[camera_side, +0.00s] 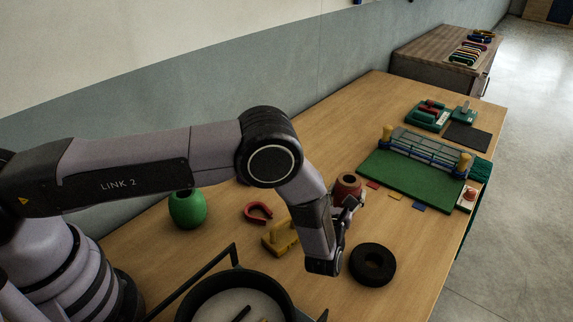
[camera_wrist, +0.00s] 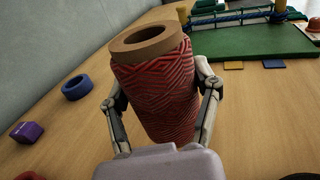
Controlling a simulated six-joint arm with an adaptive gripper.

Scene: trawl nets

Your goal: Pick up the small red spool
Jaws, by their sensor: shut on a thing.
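The small red spool (camera_wrist: 158,92) fills the middle of the wrist view. It has red and dark patterned winding and a brown cardboard core with an open top. My gripper (camera_wrist: 163,105) has one finger on each side of it and is shut on it. The spool leans a little in the wrist view. In the side view the spool (camera_side: 347,186) shows at my gripper (camera_side: 345,206), partly hidden by the fingers. I cannot tell whether its base touches the table.
A black ring (camera_side: 372,264) lies close in front of my gripper. A yellow block (camera_side: 280,238), a red horseshoe shape (camera_side: 258,212) and a green pot (camera_side: 188,209) stand to the left. A green board with a net (camera_side: 400,180) lies behind. A blue ring (camera_wrist: 76,88) and purple block (camera_wrist: 27,132) lie left.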

